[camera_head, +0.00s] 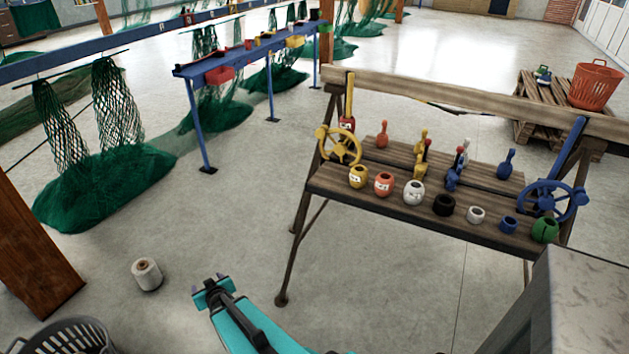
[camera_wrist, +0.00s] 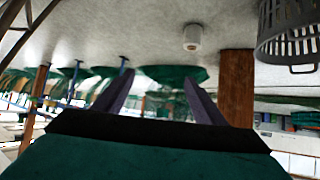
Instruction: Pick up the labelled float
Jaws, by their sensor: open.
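Several round floats with open tops stand in a row on the front plank of a wooden rack. They include a yellow float (camera_head: 358,177), an orange-red float (camera_head: 384,184), a white float (camera_head: 414,192), a black one (camera_head: 443,205), a smaller white one (camera_head: 476,215), a blue one (camera_head: 508,224) and a green one (camera_head: 545,230). The yellow, orange-red and larger white floats show pale labels or dark marks, too small to read. My gripper (camera_head: 208,283) is open and empty, low over the floor left of the rack. The wrist view shows its two fingers (camera_wrist: 158,95) apart, with no float between them.
The wooden rack (camera_head: 400,210) also bears a yellow handwheel (camera_head: 340,146), a blue handwheel (camera_head: 552,200) and several upright pin-shaped pieces. A spool (camera_head: 147,274) and a grey basket (camera_head: 66,338) stand on the floor at left. Green nets (camera_head: 100,185) hang beyond. Floor before the rack is clear.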

